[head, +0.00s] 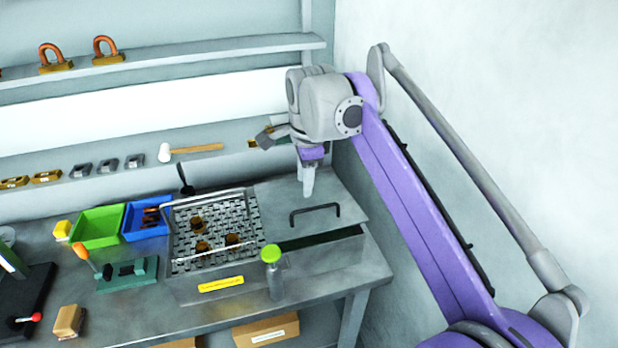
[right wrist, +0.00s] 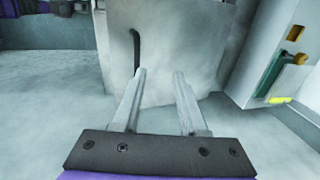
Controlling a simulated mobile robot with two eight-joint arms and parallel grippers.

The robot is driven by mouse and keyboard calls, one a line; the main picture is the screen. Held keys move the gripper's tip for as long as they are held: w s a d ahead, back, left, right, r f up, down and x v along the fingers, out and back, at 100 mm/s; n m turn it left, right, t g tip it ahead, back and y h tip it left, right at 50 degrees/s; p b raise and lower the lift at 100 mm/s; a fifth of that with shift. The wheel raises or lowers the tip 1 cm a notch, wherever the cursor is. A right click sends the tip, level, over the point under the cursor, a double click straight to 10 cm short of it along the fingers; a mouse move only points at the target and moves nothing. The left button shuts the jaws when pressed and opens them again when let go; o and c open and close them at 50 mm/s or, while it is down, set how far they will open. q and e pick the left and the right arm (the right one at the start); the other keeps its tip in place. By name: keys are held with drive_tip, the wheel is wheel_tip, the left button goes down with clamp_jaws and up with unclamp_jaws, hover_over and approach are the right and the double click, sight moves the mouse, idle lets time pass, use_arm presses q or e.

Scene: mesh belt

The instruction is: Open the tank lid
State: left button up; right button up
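The tank lid (head: 275,214) is a grey metal plate with a black bar handle (head: 314,211) on top, at the right end of the bench unit. A dark gap (head: 322,238) shows along its front edge; I cannot tell whether the lid is tilted or set back. My right gripper (head: 308,185) points down above the lid, behind the handle in the head view. In the right wrist view its fingers (right wrist: 161,75) are apart with nothing between them. The handle (right wrist: 136,48) shows there just left of and beyond the fingertips. My left gripper is not in view.
Left of the lid is a mesh belt (head: 216,222) with several brown round parts. A green-capped bottle (head: 274,275) stands in front of the tank. Green (head: 98,227) and blue (head: 146,221) bins sit farther left. Shelves and a wall lie behind; another wall is at the right.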

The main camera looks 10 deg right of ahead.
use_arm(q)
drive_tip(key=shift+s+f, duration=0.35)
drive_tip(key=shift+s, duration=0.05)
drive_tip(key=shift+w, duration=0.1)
